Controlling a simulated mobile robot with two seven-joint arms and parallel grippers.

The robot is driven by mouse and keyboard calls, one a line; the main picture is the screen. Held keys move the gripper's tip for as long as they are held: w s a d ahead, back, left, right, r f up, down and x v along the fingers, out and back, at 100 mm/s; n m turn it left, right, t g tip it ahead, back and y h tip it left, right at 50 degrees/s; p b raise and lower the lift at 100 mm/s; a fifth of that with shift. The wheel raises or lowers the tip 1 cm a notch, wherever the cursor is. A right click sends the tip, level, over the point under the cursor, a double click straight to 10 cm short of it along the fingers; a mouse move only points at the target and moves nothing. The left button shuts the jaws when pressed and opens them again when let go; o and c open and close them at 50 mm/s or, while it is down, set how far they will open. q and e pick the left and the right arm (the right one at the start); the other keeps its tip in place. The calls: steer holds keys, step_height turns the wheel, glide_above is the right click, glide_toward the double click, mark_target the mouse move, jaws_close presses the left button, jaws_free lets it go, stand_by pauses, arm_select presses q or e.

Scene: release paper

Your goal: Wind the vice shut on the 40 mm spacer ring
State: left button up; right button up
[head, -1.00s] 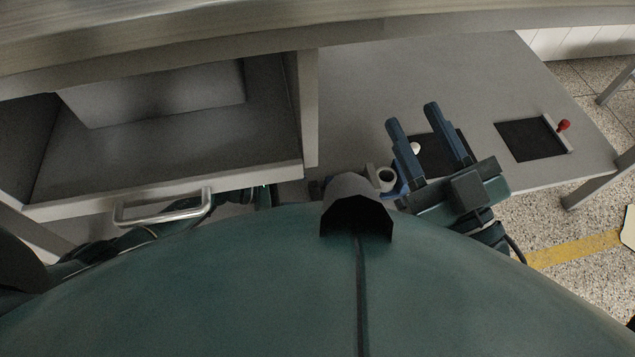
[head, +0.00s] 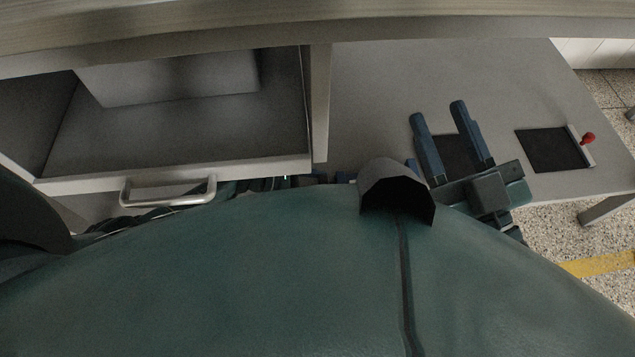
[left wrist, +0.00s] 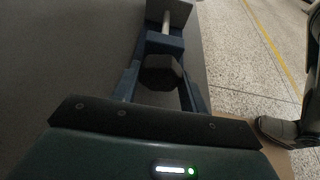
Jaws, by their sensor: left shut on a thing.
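In the left wrist view my left gripper (left wrist: 160,78) is shut on a dark hexagonal knob (left wrist: 160,70), with a blue finger on each side. Beyond the knob are a blue block (left wrist: 165,43) of the vice, a shiny screw rod (left wrist: 166,25) and a grey block (left wrist: 180,12). In the head view my right gripper (head: 438,112) has its two blue fingers wide apart, with nothing seen between them. It is above the bench beside a dark patch. The spacer ring is not visible now. My own body hides most of the vice in the head view.
An open drawer (head: 175,167) with a metal handle (head: 168,192) is at the left, with a pale sheet or panel (head: 170,78) in it. A black pad (head: 552,150) with a red knob (head: 588,138) lies at the right. The grey bench surface (head: 385,85) between is clear.

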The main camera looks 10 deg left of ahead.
arm_select(q)
steer(key=c, duration=0.4)
steer(key=shift+f+b, duration=0.1)
steer(key=shift+b, duration=0.2)
arm_select(e)
steer(key=shift+f, duration=0.2)
arm_select(q)
steer(key=shift+m+t, duration=0.3)
steer(key=m+b, duration=0.1)
steer(key=b, duration=0.1)
steer(key=m+t+b, duration=0.1)
steer(key=b, duration=0.1)
steer(key=shift+s+d+f+t, duration=0.1)
steer(key=shift+s+t, duration=0.05)
steer(key=shift+t, duration=0.15)
steer(key=shift+m+t+b, duration=0.3)
steer(key=shift+m, duration=0.3)
steer(key=shift+m+t, duration=0.3)
steer(key=shift+m, duration=0.1)
arm_select(e)
step_height(320, 180, up, 7)
steer(key=n+t+y, duration=0.1)
steer(key=n+y, duration=0.5)
steer(key=shift+s+d+f+n+y, duration=0.15)
steer(key=shift+d+n+y, duration=0.15)
steer(key=shift+n+y, duration=0.1)
